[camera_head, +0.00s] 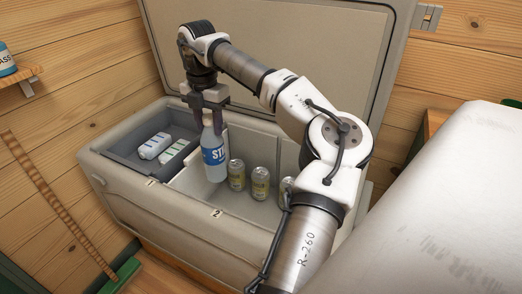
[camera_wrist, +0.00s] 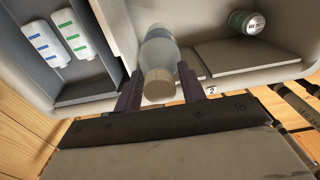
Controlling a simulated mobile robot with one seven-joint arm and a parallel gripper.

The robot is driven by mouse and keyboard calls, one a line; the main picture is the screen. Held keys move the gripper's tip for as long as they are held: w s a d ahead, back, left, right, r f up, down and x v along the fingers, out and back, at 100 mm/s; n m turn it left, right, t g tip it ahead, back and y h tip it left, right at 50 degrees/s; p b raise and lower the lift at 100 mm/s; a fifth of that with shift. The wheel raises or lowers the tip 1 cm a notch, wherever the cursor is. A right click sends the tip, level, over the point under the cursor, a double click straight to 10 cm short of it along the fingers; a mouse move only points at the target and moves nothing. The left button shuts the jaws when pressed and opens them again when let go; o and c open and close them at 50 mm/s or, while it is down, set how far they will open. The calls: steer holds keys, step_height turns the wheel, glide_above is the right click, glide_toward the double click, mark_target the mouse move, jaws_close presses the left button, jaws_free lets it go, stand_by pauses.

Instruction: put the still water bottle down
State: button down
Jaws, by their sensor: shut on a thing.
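The still water bottle (camera_head: 214,158) is clear with a blue label and is upright inside the compartment of the cool box marked 2. My gripper (camera_head: 208,107) points down from above and is shut on its upper part. In the wrist view the bottle (camera_wrist: 159,50) is seen from above, with its tan cap (camera_wrist: 158,82) between the two fingers of my gripper (camera_wrist: 160,90). I cannot tell whether its base touches the compartment floor. The cool box (camera_head: 150,205) is open, its lid (camera_head: 285,50) raised behind.
Cans (camera_head: 237,175) stand to the right of the bottle; one can (camera_wrist: 245,22) shows in the wrist view. White packs (camera_head: 155,146) lie in a grey tray (camera_head: 125,150) in compartment 1 at the left. A large pale object (camera_head: 450,210) fills the lower right.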

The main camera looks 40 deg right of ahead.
mark_target(212, 150)
step_height(212, 150, down, 21)
steer(key=shift+r, duration=0.1)
steer(key=c, duration=0.8)
jaws_free()
step_height(212, 150, up, 12)
stand_by(0.4)
